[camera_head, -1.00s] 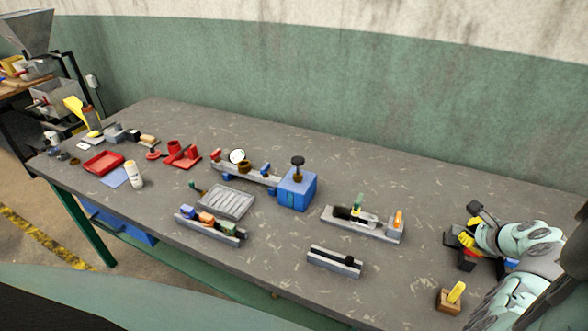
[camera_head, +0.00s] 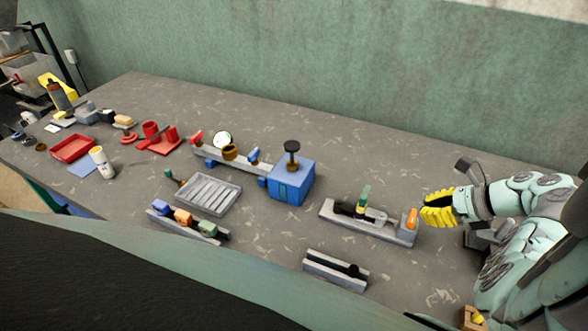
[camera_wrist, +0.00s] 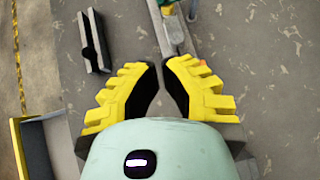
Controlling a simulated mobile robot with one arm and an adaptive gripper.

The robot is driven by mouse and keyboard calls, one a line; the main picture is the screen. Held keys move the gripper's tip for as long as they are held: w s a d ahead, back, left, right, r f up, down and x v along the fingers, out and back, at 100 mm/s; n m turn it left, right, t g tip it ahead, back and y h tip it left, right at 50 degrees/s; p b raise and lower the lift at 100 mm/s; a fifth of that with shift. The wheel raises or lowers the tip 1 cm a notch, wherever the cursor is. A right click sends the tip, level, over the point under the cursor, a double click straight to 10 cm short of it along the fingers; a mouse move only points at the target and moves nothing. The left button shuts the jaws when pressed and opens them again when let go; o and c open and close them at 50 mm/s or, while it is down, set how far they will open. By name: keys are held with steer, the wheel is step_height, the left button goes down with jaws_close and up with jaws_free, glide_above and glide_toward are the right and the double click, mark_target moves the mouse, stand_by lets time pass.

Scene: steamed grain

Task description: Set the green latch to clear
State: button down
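A grey fixture (camera_head: 340,224) on the table carries an upright green handle (camera_head: 364,197) on a dark and metal mechanism, with an orange block (camera_head: 411,219) at its right end. The green part also shows at the top edge of the wrist view (camera_wrist: 165,3). A separate green block (camera_head: 208,228) sits on a rail at the left, so I cannot tell for certain which is the latch. My gripper (camera_head: 428,209) has yellow fingers and is just right of the orange block. In the wrist view, its fingers (camera_wrist: 161,64) are apart with a narrow empty gap.
A black-slotted grey rail (camera_head: 335,270) lies in front of the fixture. A blue box (camera_head: 291,184) with a black knob stands to its left. A grey ribbed tray (camera_head: 208,195) and a red tray (camera_head: 73,148) lie farther left. The table behind the fixture is clear.

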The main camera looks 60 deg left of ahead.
mark_target(366, 192)
steer(key=p+x, duration=0.1)
steer(key=x, duration=0.9)
steer(key=shift+r, duration=0.1)
steer(key=shift+s+a+p, duration=0.2)
steer(key=shift+s+a, duration=0.1)
steer(key=shift+a, duration=0.35)
steer(key=shift+s+a+p, duration=0.2)
steer(key=shift+s+a, duration=0.05)
steer(key=shift+a, duration=0.4)
steer(key=shift+s+a+p, duration=0.2)
steer(key=shift+s+a, duration=0.1)
steer(key=shift+a, duration=0.35)
steer(key=shift+p, duration=0.45)
steer(key=shift+s+a+m+t, duration=0.2)
steer(key=shift+m+t, duration=0.1)
steer(key=shift+m, duration=0.1)
steer(key=shift+s+m+t+p, duration=0.15)
steer(key=shift+m+t+p, duration=0.15)
steer(key=shift+p, duration=0.45)
